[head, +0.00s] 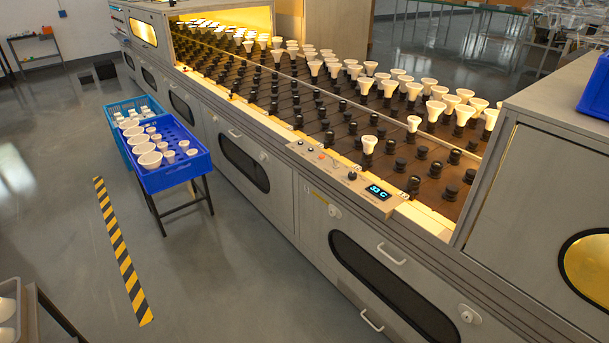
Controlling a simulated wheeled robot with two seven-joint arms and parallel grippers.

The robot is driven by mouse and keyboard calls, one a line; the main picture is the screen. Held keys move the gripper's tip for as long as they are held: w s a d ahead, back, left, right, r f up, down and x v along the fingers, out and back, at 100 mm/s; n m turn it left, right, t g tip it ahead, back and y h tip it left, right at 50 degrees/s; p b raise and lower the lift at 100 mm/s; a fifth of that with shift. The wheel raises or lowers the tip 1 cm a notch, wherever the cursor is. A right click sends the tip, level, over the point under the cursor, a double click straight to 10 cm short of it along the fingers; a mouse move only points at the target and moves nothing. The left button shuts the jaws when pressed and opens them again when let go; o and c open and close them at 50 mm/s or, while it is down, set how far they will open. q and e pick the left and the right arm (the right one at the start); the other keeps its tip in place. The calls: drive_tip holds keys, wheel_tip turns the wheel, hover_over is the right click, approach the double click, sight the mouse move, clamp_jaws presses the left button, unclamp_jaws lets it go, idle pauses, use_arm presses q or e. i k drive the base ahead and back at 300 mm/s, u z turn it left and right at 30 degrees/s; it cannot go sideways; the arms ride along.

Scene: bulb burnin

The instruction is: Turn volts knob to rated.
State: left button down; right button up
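A slim control panel (342,179) is set on the front ledge of the long grey burn-in machine. It carries a lit display (378,192) that reads about 33 C. A small dark knob (352,176) sits just left of the display. Other small controls, one of them reddish, lie further left on the panel. Their labels and pointer marks are too small to read, so I cannot tell which is the volts knob or where it is set. Neither of my grippers is in view.
Behind the panel, rows of dark sockets hold many white bulbs (369,144). A blue crate (176,179) of bulbs stands on a low stand at left. Grey floor with a yellow-black stripe (122,250) lies open before the machine. Cabinet handles (391,255) protrude below the panel.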

sight(352, 175)
drive_tip(key=u, duration=0.55)
drive_tip(key=i, duration=1)
drive_tip(key=u, duration=0.25)
